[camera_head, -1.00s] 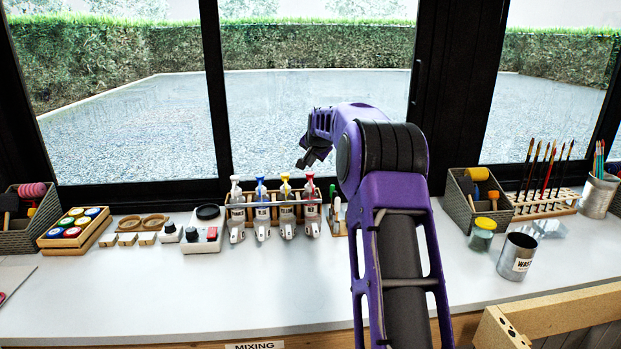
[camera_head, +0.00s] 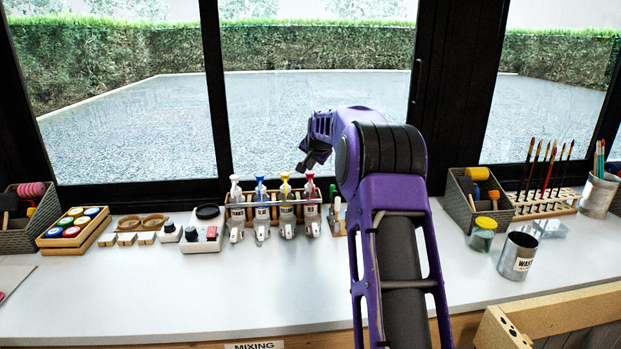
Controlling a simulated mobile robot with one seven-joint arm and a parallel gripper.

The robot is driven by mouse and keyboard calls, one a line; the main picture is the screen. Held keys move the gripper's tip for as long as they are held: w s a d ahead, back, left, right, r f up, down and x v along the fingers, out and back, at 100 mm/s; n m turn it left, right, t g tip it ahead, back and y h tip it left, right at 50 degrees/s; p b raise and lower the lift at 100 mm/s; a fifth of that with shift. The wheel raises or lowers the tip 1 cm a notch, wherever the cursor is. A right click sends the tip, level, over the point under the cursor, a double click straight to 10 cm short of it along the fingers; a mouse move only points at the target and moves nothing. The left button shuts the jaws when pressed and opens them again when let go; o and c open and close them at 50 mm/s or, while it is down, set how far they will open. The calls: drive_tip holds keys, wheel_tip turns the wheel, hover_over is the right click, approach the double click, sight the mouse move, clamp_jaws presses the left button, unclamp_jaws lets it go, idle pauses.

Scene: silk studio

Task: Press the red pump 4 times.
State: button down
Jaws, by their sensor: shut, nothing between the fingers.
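The red pump (camera_head: 310,186) tops the rightmost bottle in a wooden rack of pump bottles on the white bench. Its clear bottle (camera_head: 312,214) stands upright with a nozzle at the front. My gripper (camera_head: 302,169) is shut and empty. In the picture it shows just above and slightly left of the red pump head, apart from it. The fingers are small and dark, so their exact depth over the pump is hard to tell.
White (camera_head: 235,188), blue (camera_head: 260,188) and yellow (camera_head: 285,187) pumps stand close in the same rack (camera_head: 322,224). A black-and-white device (camera_head: 205,232) sits to the left. A basket (camera_head: 456,204) and waste can (camera_head: 517,256) stand to the right. The front bench is clear.

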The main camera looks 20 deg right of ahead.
sight(310, 174)
drive_tip(key=shift+f+b, duration=0.45)
drive_tip(key=shift+f, duration=0.4)
idle(0.4)
drive_tip(key=shift+r, duration=0.1)
drive_tip(key=shift+r+p, duration=1.1)
drive_tip(key=shift+r, duration=0.3)
drive_tip(key=shift+r+p, duration=2.45)
drive_tip(key=shift+r, duration=0.45)
drive_tip(key=shift+f+b, duration=1.55)
drive_tip(key=shift+f, duration=1.45)
